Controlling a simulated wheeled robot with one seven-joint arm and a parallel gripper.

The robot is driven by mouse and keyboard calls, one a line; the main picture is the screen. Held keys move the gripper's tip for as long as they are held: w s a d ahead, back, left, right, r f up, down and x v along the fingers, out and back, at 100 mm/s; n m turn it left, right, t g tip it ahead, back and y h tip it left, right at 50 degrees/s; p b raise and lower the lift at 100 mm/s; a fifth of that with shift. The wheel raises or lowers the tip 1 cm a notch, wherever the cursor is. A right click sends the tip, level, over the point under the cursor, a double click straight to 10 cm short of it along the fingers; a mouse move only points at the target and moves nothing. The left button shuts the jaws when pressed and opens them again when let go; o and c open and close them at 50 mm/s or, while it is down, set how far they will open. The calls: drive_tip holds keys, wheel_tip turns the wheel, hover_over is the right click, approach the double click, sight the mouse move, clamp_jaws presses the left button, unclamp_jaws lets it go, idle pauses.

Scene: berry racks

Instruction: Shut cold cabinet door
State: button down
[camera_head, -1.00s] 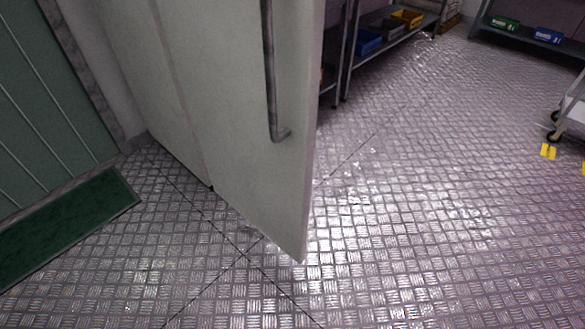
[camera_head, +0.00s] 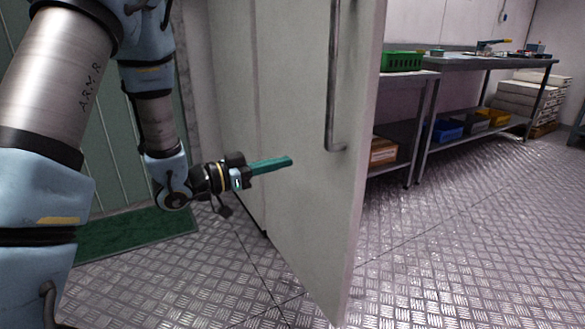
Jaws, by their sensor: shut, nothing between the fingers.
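The cold cabinet door (camera_head: 300,200) is a tall pale panel standing open, its free edge toward me on the right. A long vertical metal handle (camera_head: 333,85) is on its face near that edge. The rest of the cabinet (camera_head: 233,100) is the pale wall behind, left of the door. My gripper (camera_head: 288,161) is shut and empty, its green fingers pointing right at about the height of the handle's lower end. It is left of the handle, in front of the door's face; I cannot tell whether it touches.
A green mat (camera_head: 140,232) lies on the metal floor at left, before a green panelled wall (camera_head: 105,150). Beyond the door stand metal tables (camera_head: 470,62) with a green crate (camera_head: 402,61) and bins below. The floor at right is clear.

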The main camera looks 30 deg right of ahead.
approach(322, 153)
drive_tip(key=s+d, duration=0.1)
drive_tip(key=d, duration=0.1)
drive_tip(key=s+d+r, duration=0.1)
drive_tip(key=s+d, duration=0.1)
drive_tip(key=s+d+r+b, duration=0.1)
drive_tip(key=d, duration=0.1)
drive_tip(key=shift+s+d, duration=0.2)
drive_tip(key=shift+d, duration=0.1)
drive_tip(key=shift+d, duration=0.1)
